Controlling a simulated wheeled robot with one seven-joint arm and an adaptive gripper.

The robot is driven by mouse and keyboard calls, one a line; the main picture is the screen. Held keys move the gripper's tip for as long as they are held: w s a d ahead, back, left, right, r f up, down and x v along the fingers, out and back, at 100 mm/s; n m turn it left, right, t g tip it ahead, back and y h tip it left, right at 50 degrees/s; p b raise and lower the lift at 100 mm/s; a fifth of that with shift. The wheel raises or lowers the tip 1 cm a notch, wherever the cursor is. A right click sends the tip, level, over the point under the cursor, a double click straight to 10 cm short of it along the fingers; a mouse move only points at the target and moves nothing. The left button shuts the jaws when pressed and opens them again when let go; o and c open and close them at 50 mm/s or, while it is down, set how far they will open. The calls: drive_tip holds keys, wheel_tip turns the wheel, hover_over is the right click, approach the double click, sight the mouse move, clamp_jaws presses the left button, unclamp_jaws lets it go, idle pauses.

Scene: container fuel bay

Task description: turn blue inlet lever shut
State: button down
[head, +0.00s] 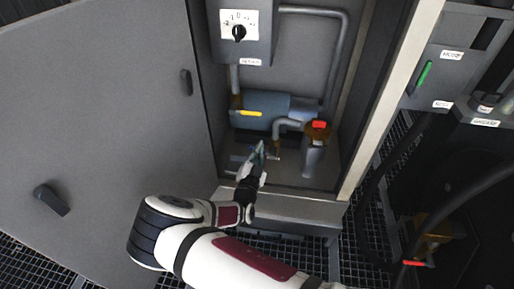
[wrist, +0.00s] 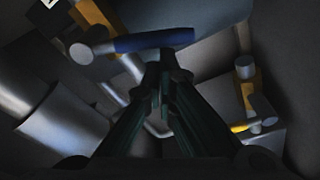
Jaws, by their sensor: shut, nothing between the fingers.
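The blue inlet lever (wrist: 153,41) shows in the wrist view as a blue bar running to the right from a silver hub on a brass valve body (wrist: 95,15). My gripper (wrist: 165,78) is shut and empty. Its fingertips are just below the bar's middle in that picture; whether they touch it I cannot tell. In the head view my gripper (head: 259,151) reaches into the open cabinet, left of the brass valve under the bent pipe. There I cannot clearly make out the blue lever, which is at least partly hidden by the gripper.
A yellow lever (head: 249,113) is at the left of the grey-blue cylinder (head: 268,106). A red lever (head: 319,124) is on the right valve. A dial box (head: 240,25) hangs above. The open door (head: 105,110) stands left, the cabinet's right edge post (head: 390,100) right.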

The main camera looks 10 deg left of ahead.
drive_tip(key=shift+a+f+b, duration=0.45)
drive_tip(key=shift+a+f, duration=0.2)
drive_tip(key=shift+f, duration=0.2)
idle(0.3)
